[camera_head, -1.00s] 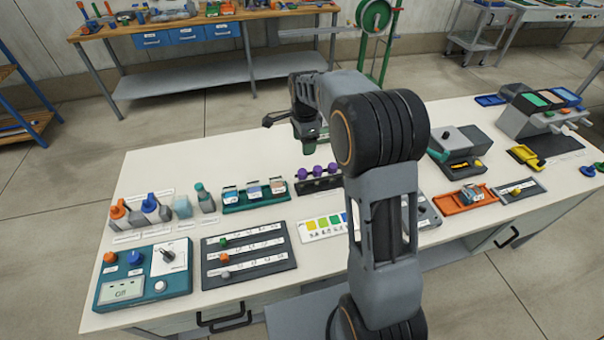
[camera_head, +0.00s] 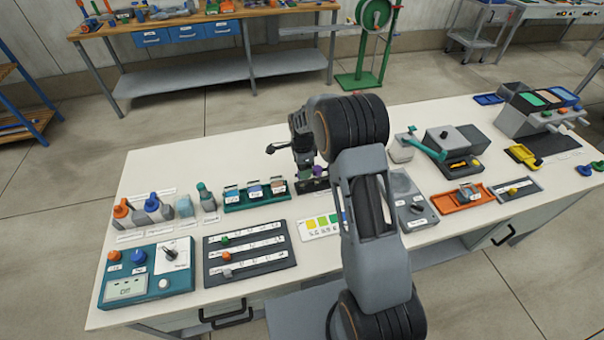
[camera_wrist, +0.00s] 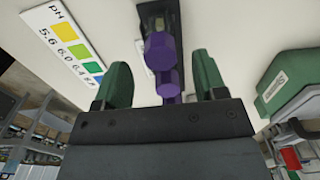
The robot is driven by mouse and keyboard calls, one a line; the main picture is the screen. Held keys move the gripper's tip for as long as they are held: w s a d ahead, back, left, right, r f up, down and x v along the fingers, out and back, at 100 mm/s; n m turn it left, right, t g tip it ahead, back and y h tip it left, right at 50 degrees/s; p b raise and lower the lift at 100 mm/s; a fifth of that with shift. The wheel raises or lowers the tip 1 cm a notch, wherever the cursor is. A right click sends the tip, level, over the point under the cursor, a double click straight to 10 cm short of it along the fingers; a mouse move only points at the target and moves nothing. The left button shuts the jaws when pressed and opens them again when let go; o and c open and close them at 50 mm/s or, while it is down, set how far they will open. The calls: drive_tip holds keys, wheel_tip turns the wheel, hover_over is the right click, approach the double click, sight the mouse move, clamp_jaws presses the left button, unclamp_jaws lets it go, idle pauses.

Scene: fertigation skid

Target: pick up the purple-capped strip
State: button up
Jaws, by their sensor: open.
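The purple caps (camera_wrist: 160,52) show in the wrist view, one behind the other, on a dark rack, lying between the two green fingertips of my gripper (camera_wrist: 162,85). The gripper is open and I see no finger touching a cap. In the head view my gripper (camera_head: 306,174) is over the dark rack (camera_head: 312,186) at the back middle of the bench. One purple cap (camera_head: 320,169) shows beside it; my arm and gripper hide the other caps. The strips below the caps are mostly hidden.
A pH colour card (camera_wrist: 66,40) lies to the left in the wrist view. A green holder (camera_wrist: 290,82) stands close on the right there; in the head view the teal holder (camera_head: 240,203) is left of my gripper. A grey dial box (camera_head: 410,204) sits right of my arm.

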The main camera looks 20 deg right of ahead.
drive_tip(key=shift+f, duration=1.4)
drive_tip(key=c, duration=1)
drive_tip(key=shift+r, duration=0.15)
wheel_tip(320, 180, up, 12)
drive_tip(key=shift+f, duration=0.25)
drive_tip(key=shift+a, duration=0.1)
